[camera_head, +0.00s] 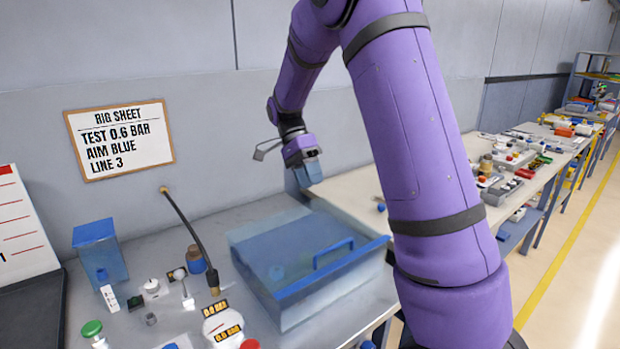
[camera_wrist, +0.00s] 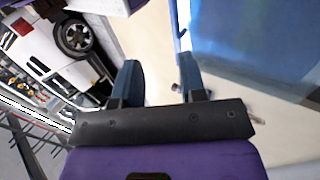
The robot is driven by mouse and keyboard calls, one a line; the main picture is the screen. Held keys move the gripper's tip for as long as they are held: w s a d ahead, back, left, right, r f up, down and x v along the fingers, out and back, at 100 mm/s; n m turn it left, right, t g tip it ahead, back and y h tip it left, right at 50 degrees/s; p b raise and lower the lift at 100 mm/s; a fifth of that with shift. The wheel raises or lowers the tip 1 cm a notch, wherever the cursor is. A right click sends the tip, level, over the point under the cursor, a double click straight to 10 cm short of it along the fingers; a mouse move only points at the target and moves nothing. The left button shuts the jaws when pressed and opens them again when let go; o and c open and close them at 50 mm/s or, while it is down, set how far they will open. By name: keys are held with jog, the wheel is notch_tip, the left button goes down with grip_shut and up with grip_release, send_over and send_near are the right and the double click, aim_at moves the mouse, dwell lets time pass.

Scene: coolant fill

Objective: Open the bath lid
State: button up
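The bath (camera_head: 310,305) is a clear, bluish box on the grey bench. Its translucent blue lid (camera_head: 285,245) lies flat over the top and looks closed. A blue bar handle (camera_head: 334,252) stands on the lid near its right side. My gripper (camera_head: 311,178) hangs in the air above the far right corner of the bath, apart from the lid and handle. In the wrist view my gripper (camera_wrist: 159,75) has its two blue fingers spread with nothing between them. A translucent blue panel, seemingly the bath or lid (camera_wrist: 255,45), fills the upper right there.
A blue container (camera_head: 100,250), a black hose (camera_head: 190,230), a brown-capped blue bottle (camera_head: 195,260), gauges (camera_head: 222,325) and a green button (camera_head: 92,328) stand left of the bath. Tables with many small parts (camera_head: 515,160) run along the right. The wall sign (camera_head: 120,140) is behind.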

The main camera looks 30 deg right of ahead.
jog(key=shift+r, duration=0.1)
jog(key=s+a+r+n+t, duration=0.3)
jog(key=s+r+n, duration=0.1)
jog(key=s+r, duration=0.15)
jog(key=s+a+r+n+t, duration=0.2)
jog(key=s+r+n+t, duration=0.15)
jog(key=s, duration=0.25)
jog(key=s+a+r+n+t, duration=0.1)
jog(key=s+a+n+t, duration=0.1)
jog(key=s+n, duration=0.3)
jog(key=s+a+r+n+t, duration=0.1)
jog(key=s+n+t, duration=0.3)
jog(key=s, duration=0.5)
jog(key=shift+a+n, duration=0.55)
jog(key=shift+a, duration=0.25)
jog(key=shift+w, duration=0.1)
